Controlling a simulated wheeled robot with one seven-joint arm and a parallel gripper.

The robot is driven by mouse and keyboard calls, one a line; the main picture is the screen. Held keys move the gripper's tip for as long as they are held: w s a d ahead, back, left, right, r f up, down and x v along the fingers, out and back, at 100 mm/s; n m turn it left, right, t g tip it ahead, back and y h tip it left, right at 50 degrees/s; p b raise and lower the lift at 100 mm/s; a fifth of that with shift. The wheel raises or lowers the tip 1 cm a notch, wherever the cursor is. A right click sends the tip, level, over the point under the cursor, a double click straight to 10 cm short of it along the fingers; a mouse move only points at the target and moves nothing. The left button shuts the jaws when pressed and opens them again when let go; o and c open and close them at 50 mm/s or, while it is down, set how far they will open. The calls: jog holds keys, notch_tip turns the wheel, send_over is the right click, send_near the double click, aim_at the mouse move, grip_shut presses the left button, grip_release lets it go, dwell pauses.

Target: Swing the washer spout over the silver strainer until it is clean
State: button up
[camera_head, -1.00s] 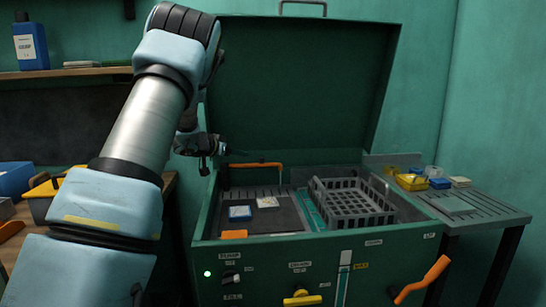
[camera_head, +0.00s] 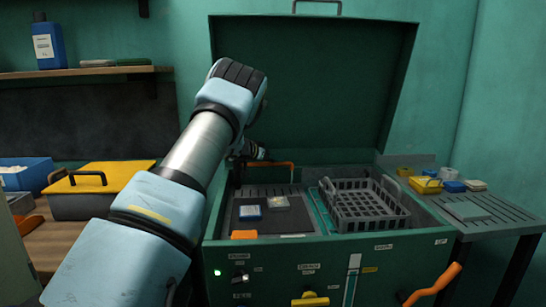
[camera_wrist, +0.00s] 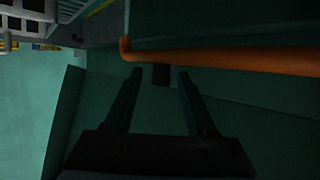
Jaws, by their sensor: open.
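The washer spout is an orange pipe (camera_head: 270,164) at the back left of the open green washer (camera_head: 300,262). It crosses the upper part of the wrist view (camera_wrist: 225,60), bent at its left end. My gripper (camera_wrist: 160,75) is open and empty, its dark fingers pointing at the pipe. A short dark stub below the pipe shows between the fingertips. Whether the fingers touch anything I cannot tell. In the head view my gripper (camera_head: 250,153) is small and dark by the spout's left end, partly hidden by my arm. I cannot make out a silver strainer.
A grey basket (camera_head: 365,208) stands in the washer's right half. A blue-and-white block (camera_head: 250,212) and a pale block (camera_head: 278,203) lie on the left tray. The lid (camera_head: 312,90) is raised behind. A slatted side table (camera_head: 490,222) stands right.

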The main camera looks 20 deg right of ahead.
grip_shut()
dwell(0.4)
dwell(1.0)
